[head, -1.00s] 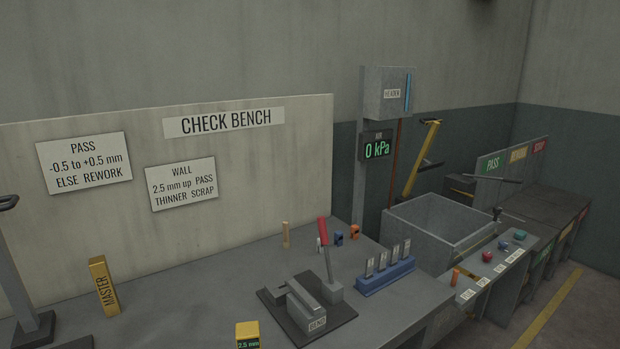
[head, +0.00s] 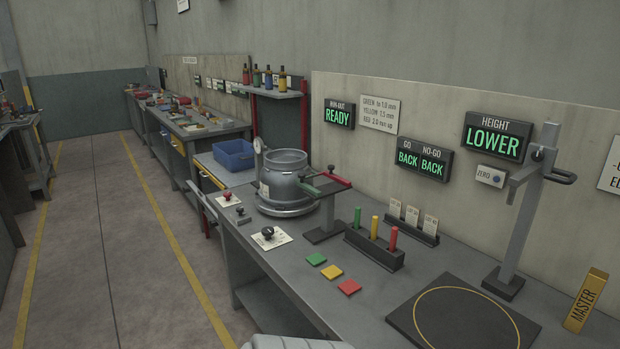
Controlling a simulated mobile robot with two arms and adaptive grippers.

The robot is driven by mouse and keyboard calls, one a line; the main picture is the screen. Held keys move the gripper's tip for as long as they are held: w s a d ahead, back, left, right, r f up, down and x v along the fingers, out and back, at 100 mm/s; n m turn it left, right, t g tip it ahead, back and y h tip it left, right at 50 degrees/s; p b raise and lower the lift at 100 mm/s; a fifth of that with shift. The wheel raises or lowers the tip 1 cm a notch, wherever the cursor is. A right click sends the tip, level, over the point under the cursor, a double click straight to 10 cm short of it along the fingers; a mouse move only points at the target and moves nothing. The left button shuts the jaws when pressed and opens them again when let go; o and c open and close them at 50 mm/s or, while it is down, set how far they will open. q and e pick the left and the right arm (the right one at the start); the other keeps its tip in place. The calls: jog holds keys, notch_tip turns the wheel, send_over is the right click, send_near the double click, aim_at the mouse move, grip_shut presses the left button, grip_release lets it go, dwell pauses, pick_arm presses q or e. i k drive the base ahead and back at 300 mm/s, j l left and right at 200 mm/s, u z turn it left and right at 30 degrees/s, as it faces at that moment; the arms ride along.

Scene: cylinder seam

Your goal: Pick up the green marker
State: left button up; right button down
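The green marker (head: 357,217) stands upright at the left end of a dark holder block (head: 378,254) on the grey bench. A yellow marker (head: 374,227) and a red marker (head: 393,239) stand in the same block to its right. The lower part of each marker is hidden in the block. Neither of my grippers shows in the head view.
Behind the holder is a rack of white cards (head: 426,237). Left of it is a dark stand (head: 325,231), with a metal cylinder (head: 283,175) beyond. A black plate (head: 405,313) and tall gauge (head: 522,225) are right.

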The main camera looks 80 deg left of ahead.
aim_at(358, 209)
jog(key=u, duration=2.8)
